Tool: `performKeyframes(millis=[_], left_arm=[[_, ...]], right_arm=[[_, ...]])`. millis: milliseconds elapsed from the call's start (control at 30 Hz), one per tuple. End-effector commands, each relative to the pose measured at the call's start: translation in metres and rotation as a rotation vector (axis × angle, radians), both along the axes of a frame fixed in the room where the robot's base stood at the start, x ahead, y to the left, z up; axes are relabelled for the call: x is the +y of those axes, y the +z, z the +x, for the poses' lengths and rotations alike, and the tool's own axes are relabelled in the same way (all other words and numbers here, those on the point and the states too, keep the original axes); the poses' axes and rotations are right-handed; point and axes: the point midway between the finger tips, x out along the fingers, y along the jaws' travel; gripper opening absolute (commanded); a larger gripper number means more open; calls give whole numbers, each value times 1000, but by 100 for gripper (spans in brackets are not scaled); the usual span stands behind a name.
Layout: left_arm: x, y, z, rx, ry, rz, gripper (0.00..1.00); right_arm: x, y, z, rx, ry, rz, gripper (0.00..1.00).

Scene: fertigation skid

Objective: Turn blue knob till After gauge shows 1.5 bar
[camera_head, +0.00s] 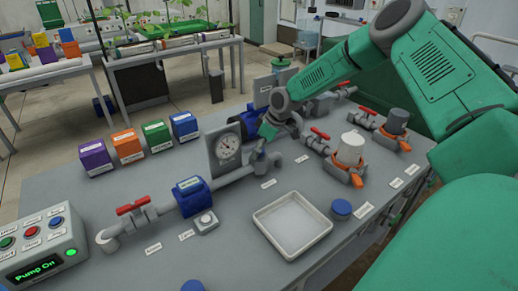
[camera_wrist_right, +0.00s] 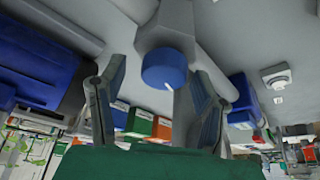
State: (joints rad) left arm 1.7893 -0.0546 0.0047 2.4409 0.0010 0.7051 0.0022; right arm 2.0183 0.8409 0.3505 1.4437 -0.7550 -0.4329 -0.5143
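The blue knob (camera_wrist_right: 165,68) with a white mark shows in the right wrist view, on a grey fitting. My right gripper (camera_wrist_right: 158,90) is open there, with one finger on each side of the knob and a visible gap at the left finger. In the head view my right gripper (camera_head: 264,140) reaches down behind the pipe, right of a round white gauge (camera_head: 228,147) on a grey plate. The gauge's needle reading and label are too small to read, so I cannot tell whether it is the After gauge. My left gripper is not in view.
A control box (camera_head: 42,244) reads "Pump On". A blue pipe unit (camera_head: 190,195) and red-handled valves (camera_head: 132,208) line the bench. A white tray (camera_head: 292,224), a blue cap (camera_head: 341,208) and several coloured boxes (camera_head: 127,145) stand around. Orange-based valve units (camera_head: 348,158) stand right of my gripper.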

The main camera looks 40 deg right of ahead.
Motion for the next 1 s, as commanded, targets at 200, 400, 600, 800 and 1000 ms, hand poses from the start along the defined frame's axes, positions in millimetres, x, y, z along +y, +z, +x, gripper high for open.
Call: performKeyframes(millis=[200, 400, 600, 800, 1000], left_arm=[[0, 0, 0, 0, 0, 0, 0], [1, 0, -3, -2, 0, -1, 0], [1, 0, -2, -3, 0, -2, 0], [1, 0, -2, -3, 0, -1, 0], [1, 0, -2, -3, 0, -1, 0]], right_arm=[[1, 0, -2, 3, 1, 1, 57], [1, 10, -5, 1, 1, 0, 57], [-6, 41, -14, -1, 1, 1, 57], [-15, 76, -27, 1, 0, 3, 57], [-21, 99, -36, 3, 0, 3, 57]])
